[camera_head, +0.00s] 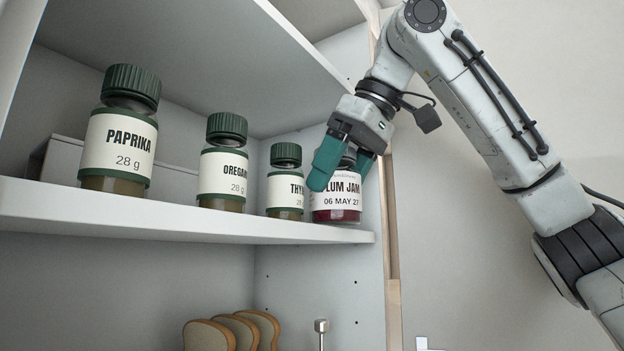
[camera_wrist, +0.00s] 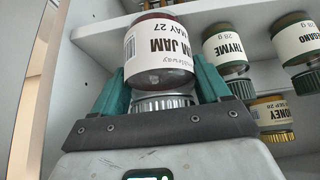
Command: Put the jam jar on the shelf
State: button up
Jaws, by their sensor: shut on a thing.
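The jam jar (camera_head: 337,196), labelled PLUM JAM, has a dark red base and a pale metal lid. My gripper (camera_head: 343,168) is shut on it from above, with teal fingers on either side near its top. The jar is upright at the right end of the shelf (camera_head: 190,222), right of the thyme jar. Its base is level with the shelf's front edge; I cannot tell whether it touches the board. In the wrist view, upside down, the jar (camera_wrist: 160,55) is between the fingers (camera_wrist: 163,85), its lid toward the palm.
Paprika (camera_head: 118,140), oregano (camera_head: 223,172) and thyme (camera_head: 285,190) jars stand in a row on the shelf. A honey jar (camera_wrist: 272,115) shows in the wrist view. The cabinet's side panel (camera_head: 384,190) is close on the jar's right. Bread slices (camera_head: 235,331) are below.

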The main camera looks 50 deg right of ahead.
jog(key=w+p, duration=0.1)
jog(key=w, duration=0.3)
jog(key=shift+a+r, duration=0.1)
jog(key=shift+r, duration=0.05)
jog(key=shift+w+f, duration=0.1)
jog(key=shift+f, duration=0.1)
jog(key=shift+f, duration=0.1)
jog(key=o, duration=1.4)
jog(key=shift+o, duration=0.2)
